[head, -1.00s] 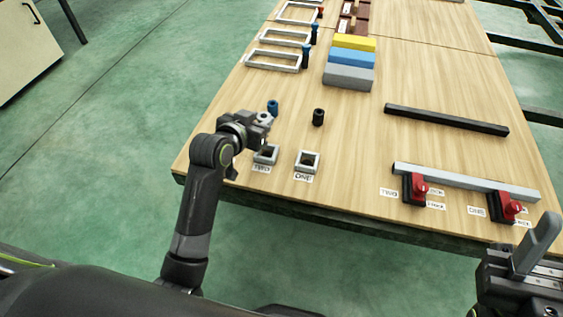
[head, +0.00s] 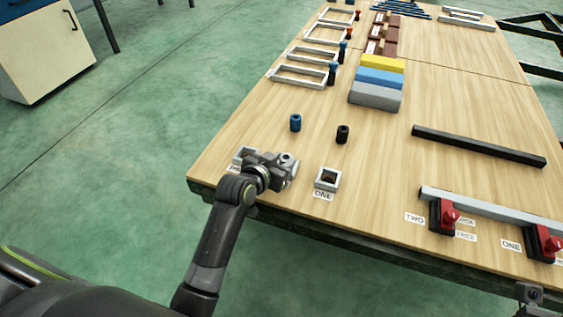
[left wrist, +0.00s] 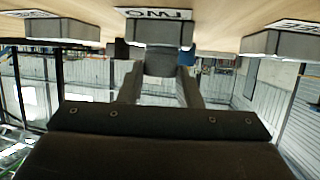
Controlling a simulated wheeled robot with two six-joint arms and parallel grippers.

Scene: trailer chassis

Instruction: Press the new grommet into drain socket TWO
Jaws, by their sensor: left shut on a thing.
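My left gripper (head: 287,168) is over the near left table edge and covers the drain socket TWO in the head view. In the left wrist view, which is upside down, the grey square socket TWO (left wrist: 160,34) with its label is straight ahead. The gripper is shut on a dark grey round grommet (left wrist: 160,63) between its fingers (left wrist: 160,90). The grommet is right above socket TWO in line with it; I cannot tell whether it is touching or in the opening. Only a small part of my right gripper (head: 530,293) shows at the bottom right.
Socket ONE (head: 327,179) is to the right and another socket (head: 245,153) to the left. A blue cylinder (head: 295,122) and a black one (head: 342,134) stand just behind. A black bar (head: 478,146) and red-handled clamps (head: 444,216) are at right.

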